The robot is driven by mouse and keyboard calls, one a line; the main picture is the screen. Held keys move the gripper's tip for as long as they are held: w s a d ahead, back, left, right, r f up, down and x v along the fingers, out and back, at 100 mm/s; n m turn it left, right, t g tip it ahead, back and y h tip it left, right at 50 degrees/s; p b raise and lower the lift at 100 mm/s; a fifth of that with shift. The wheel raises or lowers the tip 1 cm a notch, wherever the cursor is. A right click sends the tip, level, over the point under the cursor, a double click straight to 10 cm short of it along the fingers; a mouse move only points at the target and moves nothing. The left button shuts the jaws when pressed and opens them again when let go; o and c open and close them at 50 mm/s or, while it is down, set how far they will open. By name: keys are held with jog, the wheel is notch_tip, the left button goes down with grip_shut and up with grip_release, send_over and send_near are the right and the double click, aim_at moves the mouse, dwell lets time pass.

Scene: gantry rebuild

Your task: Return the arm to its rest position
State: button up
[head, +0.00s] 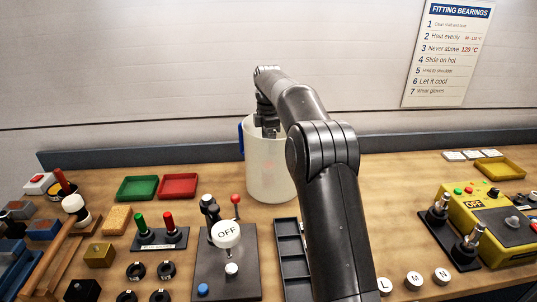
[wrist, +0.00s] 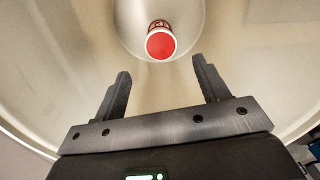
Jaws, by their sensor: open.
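My arm reaches forward over the wooden bench. My gripper (head: 268,128) is at the mouth of a tall translucent white container (head: 268,175) at the back of the bench. In the wrist view my gripper (wrist: 162,82) has its two fingers wide apart with nothing between them. Beyond the fingers, a small red-topped object with a white rim (wrist: 160,42) lies at the bottom of the container, apart from the fingers. My arm hides part of the container's right side in the head view.
A green tray (head: 137,188) and a red tray (head: 178,186) lie left of the container. A grey lever panel with an OFF disc (head: 226,234) stands in front. A black compartment tray (head: 292,262) lies beside my arm. A yellow control box (head: 490,225) is at right.

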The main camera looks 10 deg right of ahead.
jog(key=shift+r, duration=0.5)
jog(key=s+d+r+m+t, duration=0.1)
jog(key=s+d+r+t, duration=0.15)
jog(key=r, duration=0.35)
jog(key=s+d+r+m+t, duration=0.1)
jog(key=s+d+r+m, duration=0.1)
jog(key=s+d+r, duration=0.3)
jog(key=s+a+r+m, duration=0.1)
jog(key=s+m, duration=0.2)
jog(key=s, duration=0.5)
jog(key=s+a+r+m, duration=0.1)
jog(key=s+r+m, duration=0.15)
jog(key=s, duration=0.55)
jog(key=s+f+m, duration=0.3)
jog(key=s+f, duration=0.1)
jog(key=s, duration=0.3)
jog(key=s+d+f+m+t, duration=0.1)
jog(key=s+f+m, duration=0.3)
jog(key=s, duration=0.3)
jog(key=s+f+m+t, duration=0.1)
jog(key=s+f+m, duration=0.3)
jog(key=s, duration=0.4)
jog(key=shift+d, duration=0.2)
jog(key=shift+s, duration=0.1)
